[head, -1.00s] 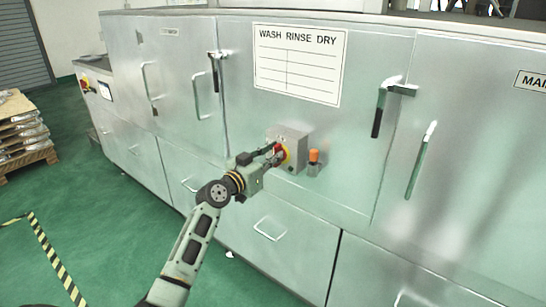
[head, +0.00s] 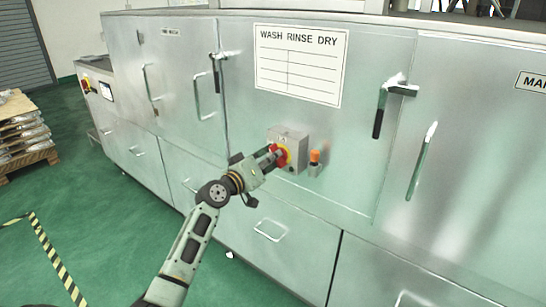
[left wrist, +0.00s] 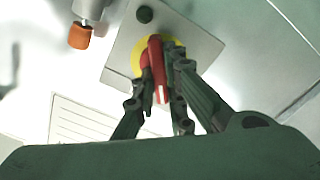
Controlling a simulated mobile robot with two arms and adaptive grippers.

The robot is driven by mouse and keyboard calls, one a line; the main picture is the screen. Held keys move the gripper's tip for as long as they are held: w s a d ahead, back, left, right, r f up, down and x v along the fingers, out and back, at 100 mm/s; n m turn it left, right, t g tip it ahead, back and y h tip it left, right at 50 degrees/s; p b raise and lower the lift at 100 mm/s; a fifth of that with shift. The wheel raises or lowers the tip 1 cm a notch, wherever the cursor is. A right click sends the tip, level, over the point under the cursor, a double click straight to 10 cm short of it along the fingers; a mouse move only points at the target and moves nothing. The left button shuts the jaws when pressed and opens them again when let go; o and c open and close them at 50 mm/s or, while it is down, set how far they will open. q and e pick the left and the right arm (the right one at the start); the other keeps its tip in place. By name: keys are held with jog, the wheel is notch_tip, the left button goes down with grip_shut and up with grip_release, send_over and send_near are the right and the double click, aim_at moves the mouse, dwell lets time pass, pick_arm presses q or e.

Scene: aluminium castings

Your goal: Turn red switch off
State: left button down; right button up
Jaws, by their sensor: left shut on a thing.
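The red switch (left wrist: 156,70) sits on a yellow disc on a small grey box (head: 295,138) on the front of the steel washing machine. My left gripper (head: 273,156) reaches the switch from the lower left. In the left wrist view the two fingers of the left gripper (left wrist: 160,82) stand on either side of the red handle and are shut on it. The switch (head: 282,156) is partly hidden by the gripper in the head view. My right gripper is in neither view.
An orange-capped part (head: 315,157) sticks out just right of the switch box, and it also shows in the left wrist view (left wrist: 80,36). Door handles (head: 380,108) protrude from the panels. A pallet with a stack (head: 22,135) stands at the left. The green floor in front is open.

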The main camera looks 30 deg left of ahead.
pick_arm(q)
jog(key=n+p, duration=0.1)
jog(key=n, duration=0.6)
jog(key=f+n+p, duration=0.1)
jog(key=n, duration=0.2)
jog(key=shift+a+p, duration=0.15)
jog(key=shift+p, duration=0.15)
jog(key=shift+n, duration=0.5)
jog(key=c, duration=1.8)
grip_release()
jog(key=shift+s, duration=0.1)
jog(key=s+a, duration=0.1)
jog(key=s, duration=1)
jog(key=shift+s, duration=0.4)
